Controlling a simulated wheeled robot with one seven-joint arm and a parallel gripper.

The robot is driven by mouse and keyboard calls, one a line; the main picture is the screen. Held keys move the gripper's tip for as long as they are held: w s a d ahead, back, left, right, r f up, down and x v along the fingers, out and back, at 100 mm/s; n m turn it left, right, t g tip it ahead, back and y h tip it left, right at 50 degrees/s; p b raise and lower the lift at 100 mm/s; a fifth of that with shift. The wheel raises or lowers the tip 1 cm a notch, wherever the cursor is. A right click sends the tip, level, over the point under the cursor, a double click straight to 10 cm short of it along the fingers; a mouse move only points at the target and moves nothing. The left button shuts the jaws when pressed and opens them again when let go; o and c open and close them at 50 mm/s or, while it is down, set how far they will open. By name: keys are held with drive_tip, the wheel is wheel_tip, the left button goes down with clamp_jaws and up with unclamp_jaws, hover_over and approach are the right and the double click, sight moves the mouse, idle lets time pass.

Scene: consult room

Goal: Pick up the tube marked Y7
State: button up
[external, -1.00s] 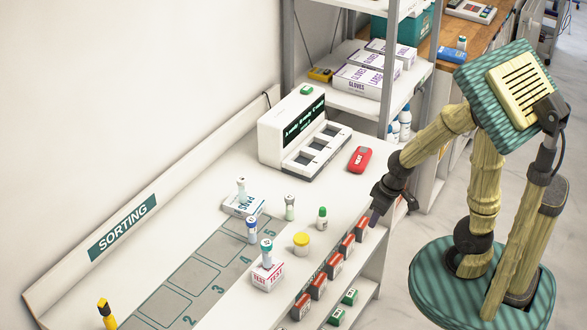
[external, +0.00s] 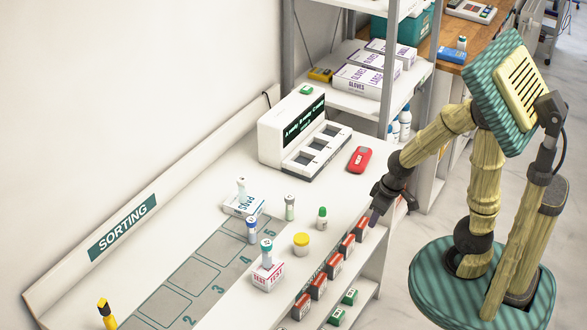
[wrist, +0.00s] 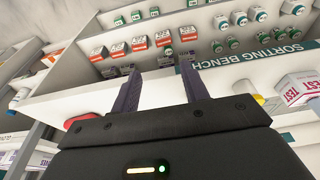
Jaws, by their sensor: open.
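Several capped tubes stand on the white bench, and no mark on them is readable, so I cannot tell which is Y7. In the external view, one tube (external: 241,188) stands on a white box, a blue-capped tube (external: 252,230) stands by the marked squares, and a teal-capped tube (external: 267,254) stands on a TEST box. A pale tube with a grey-green cap (external: 290,208) stands farther right. My gripper (external: 374,214) is open and empty at the bench's front edge, apart from these tubes. Its spread fingers show in the wrist view (wrist: 160,84).
A green-capped bottle (external: 322,219) and yellow-lidded jar (external: 301,243) stand nearer my gripper. A white machine (external: 290,128) and red device (external: 360,159) are at the back. Red-and-white boxes (external: 334,264) line the shelf below the bench edge. Bare bench lies between bottle and machine.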

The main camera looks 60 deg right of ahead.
drive_tip(key=shift+o, duration=0.4)
wheel_tip(320, 180, up, 8)
drive_tip(key=n+t+h+p, duration=0.6)
drive_tip(key=n+h+p, duration=0.5)
drive_tip(key=n+p, duration=1.1)
hover_over(290, 199)
drive_tip(key=b, duration=0.4)
drive_tip(key=n, duration=0.3)
drive_tip(key=shift+a+r+n, duration=0.15)
drive_tip(key=shift+a+n, duration=0.1)
drive_tip(key=shift+n, duration=0.05)
drive_tip(key=shift+g, duration=0.3)
drive_tip(key=f, duration=0.5)
drive_tip(key=shift+d+f+b, duration=0.1)
drive_tip(key=shift+d+b, duration=0.1)
drive_tip(key=shift+b, duration=0.1)
